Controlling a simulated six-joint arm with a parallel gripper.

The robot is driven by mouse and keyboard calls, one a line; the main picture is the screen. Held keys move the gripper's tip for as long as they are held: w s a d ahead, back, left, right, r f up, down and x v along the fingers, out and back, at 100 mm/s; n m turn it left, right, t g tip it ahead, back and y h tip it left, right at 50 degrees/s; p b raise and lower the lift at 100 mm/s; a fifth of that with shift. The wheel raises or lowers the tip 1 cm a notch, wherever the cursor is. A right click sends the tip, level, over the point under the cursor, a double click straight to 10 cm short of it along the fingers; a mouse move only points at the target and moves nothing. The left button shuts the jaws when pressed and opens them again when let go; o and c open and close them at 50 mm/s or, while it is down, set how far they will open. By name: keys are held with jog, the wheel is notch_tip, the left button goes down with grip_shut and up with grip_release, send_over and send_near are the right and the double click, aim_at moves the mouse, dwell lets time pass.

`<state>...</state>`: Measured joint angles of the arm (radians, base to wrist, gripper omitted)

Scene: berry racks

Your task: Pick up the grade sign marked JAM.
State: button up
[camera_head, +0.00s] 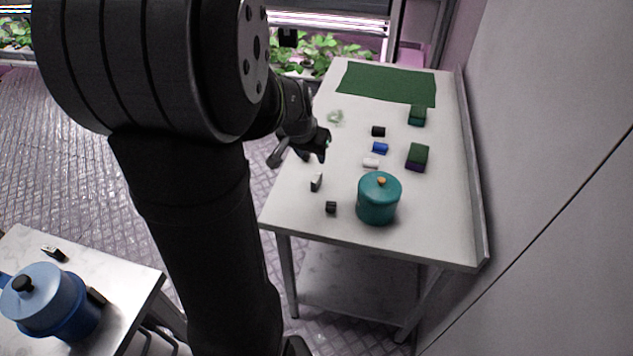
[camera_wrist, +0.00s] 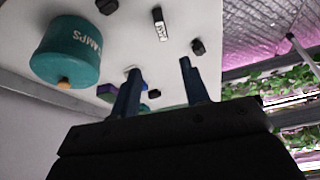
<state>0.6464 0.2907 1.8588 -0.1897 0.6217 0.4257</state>
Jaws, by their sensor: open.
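A small black block with a white lettered face, which appears to be the JAM sign (camera_head: 316,182), stands near the left edge of the white table. In the wrist view the sign (camera_wrist: 160,24) is at the top centre, its lettering turned sideways and hard to read. My gripper (camera_head: 299,152) is over the table's left edge, behind the sign in the head view. In the wrist view my gripper (camera_wrist: 159,70) has its two fingers apart with nothing between them. The sign lies beyond the fingertips, apart from them.
A teal lidded pot (camera_head: 379,200) lettered CLAMPS stands right of the sign. A black block (camera_head: 331,207) is near the front edge. White (camera_head: 371,162), blue (camera_head: 380,148) and black (camera_head: 378,131) pieces lie behind. Green-topped boxes (camera_head: 417,157) stand right; a green mat (camera_head: 388,83) is at the back.

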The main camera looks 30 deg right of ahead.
send_over(316, 177)
jog(key=s, duration=0.2)
jog(key=f, duration=0.6)
jog(key=a+f, duration=0.1)
jog(key=f, duration=0.1)
jog(key=shift+w+f, duration=0.25)
jog(key=shift+f, duration=0.15)
jog(key=shift+a+x, duration=0.15)
jog(key=shift+x, duration=1.2)
jog(key=shift+a+x, duration=0.15)
jog(key=shift+x, duration=1.2)
jog(key=shift+f, duration=0.1)
jog(key=shift+c, duration=0.4)
grip_shut()
